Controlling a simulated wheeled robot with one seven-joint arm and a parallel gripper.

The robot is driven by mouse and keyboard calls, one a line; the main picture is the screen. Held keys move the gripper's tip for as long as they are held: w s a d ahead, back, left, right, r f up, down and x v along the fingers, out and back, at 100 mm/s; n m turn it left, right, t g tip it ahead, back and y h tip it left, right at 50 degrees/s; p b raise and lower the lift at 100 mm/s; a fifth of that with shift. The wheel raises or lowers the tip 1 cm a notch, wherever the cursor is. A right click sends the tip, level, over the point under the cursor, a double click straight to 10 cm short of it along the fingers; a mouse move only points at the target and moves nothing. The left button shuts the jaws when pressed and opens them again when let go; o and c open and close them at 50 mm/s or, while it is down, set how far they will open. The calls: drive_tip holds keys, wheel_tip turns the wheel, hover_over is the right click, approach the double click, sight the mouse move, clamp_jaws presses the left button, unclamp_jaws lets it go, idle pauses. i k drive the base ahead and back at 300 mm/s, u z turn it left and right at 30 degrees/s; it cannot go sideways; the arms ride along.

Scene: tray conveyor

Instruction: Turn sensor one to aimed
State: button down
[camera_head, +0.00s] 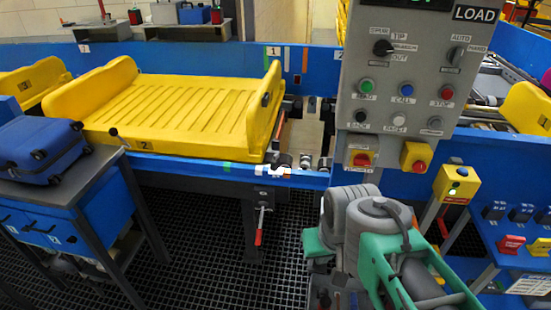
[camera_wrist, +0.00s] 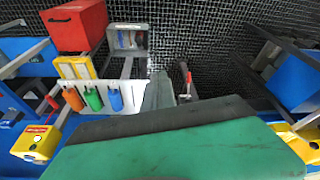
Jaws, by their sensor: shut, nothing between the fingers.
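I cannot pick out sensor one for certain. How either is turned is too small to read. In the head view, my green and grey arm is folded at the lower right, away from the rails.
A yellow tray (camera_head: 180,105) lies on the conveyor. A grey control panel (camera_head: 415,70) stands right of it. A red-handled lever (camera_head: 260,222) hangs under the near rail. A blue case (camera_head: 42,150) sits on a cart at left. The grid floor (camera_head: 200,240) between is clear.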

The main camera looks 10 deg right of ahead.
sight(274, 163)
drive_tip(key=z, duration=0.05)
drive_tip(key=k, duration=0.6)
drive_tip(key=u, duration=0.6)
drive_tip(key=i, duration=0.45)
drive_tip(key=u, duration=0.5)
drive_tip(key=i, duration=0.85)
drive_tip(key=z, duration=0.65)
drive_tip(key=i, duration=0.5)
drive_tip(key=z, duration=0.55)
